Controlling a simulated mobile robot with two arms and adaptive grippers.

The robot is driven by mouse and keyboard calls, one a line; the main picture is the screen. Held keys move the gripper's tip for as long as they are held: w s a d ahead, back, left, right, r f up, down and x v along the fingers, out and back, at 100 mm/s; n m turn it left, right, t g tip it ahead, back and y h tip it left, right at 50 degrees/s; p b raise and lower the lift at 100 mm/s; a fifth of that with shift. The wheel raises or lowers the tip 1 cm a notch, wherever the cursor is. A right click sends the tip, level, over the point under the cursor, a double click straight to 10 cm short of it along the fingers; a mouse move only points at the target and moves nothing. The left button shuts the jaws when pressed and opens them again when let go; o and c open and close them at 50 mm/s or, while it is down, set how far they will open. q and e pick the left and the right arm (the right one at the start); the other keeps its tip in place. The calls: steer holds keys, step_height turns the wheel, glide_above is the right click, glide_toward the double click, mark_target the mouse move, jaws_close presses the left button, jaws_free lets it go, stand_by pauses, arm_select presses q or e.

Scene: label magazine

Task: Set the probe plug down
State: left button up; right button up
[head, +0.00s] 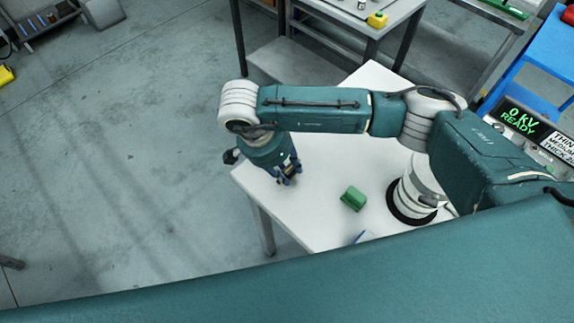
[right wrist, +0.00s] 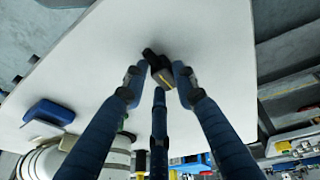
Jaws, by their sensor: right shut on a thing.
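The probe plug (right wrist: 160,72), a small dark piece with a yellow mark, is between the blue fingers of my right gripper (right wrist: 158,80) in the right wrist view. The gripper is shut on it, and the fingers cover part of it. In the head view my right gripper (head: 288,174) points down over the left part of the white table (head: 312,212). The plug cannot be made out there. I cannot tell whether the plug touches the tabletop. My left gripper is not in view.
A green block (head: 353,198) stands on the table, right of the gripper. A blue piece (head: 361,237) lies near the front edge. A display (head: 522,122) reading "0 KV READY" is at the right. The tabletop around the gripper is clear; the table's left edge is close.

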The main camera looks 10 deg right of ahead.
steer(key=shift+c, duration=0.2)
steer(key=shift+f+b, duration=0.2)
steer(key=shift+b, duration=0.1)
steer(key=o, duration=1.2)
steer(key=shift+r, duration=0.1)
steer(key=shift+r+p, duration=0.15)
steer(key=shift+p, duration=0.15)
steer(key=shift+a+r+b, duration=0.15)
steer(key=shift+b, duration=0.15)
steer(key=b+v, duration=0.3)
steer(key=v, duration=0.8)
steer(key=shift+r, duration=0.3)
